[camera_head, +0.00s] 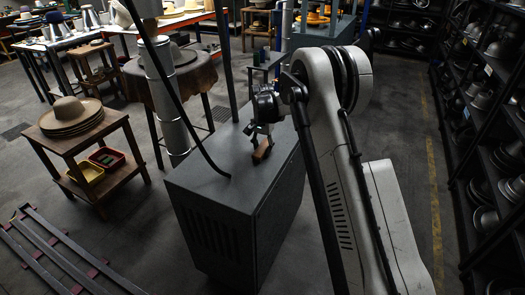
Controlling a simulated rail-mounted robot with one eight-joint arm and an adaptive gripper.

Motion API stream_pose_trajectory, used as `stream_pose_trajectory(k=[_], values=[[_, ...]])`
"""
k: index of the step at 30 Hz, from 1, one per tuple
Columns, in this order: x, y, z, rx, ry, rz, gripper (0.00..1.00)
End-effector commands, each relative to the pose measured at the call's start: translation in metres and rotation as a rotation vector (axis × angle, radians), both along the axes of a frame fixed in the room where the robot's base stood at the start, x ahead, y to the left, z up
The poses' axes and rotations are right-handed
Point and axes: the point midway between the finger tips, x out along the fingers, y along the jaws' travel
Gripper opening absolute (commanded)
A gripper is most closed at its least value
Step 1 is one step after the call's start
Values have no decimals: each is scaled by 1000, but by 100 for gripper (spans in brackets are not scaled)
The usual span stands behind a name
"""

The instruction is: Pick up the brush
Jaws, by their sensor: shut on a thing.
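The brush (262,150) is a small brown, wooden-looking piece on or just above the top of the grey metal cabinet (215,180). I cannot tell whether it touches the top. My gripper (261,135) is right above the brush and points down, shut on its upper part. The fingertips are small and dark here, and they hide part of the brush.
A wooden stand (130,150) with stacked hats (70,115) and small trays is at the left. Rails (60,255) lie on the floor at lower left. Shelves of metal hat forms (485,140) line the right wall. A dark cable and post rise beside the cabinet top.

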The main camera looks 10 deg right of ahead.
Motion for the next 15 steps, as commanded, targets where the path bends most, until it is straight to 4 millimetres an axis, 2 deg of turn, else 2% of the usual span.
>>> stream_pose_trajectory(k=[7,12,15], values=[[0,0,12,0,0,0,0],[0,0,40,0,0,0,0],[-10,20,53,0,0,5,0]])
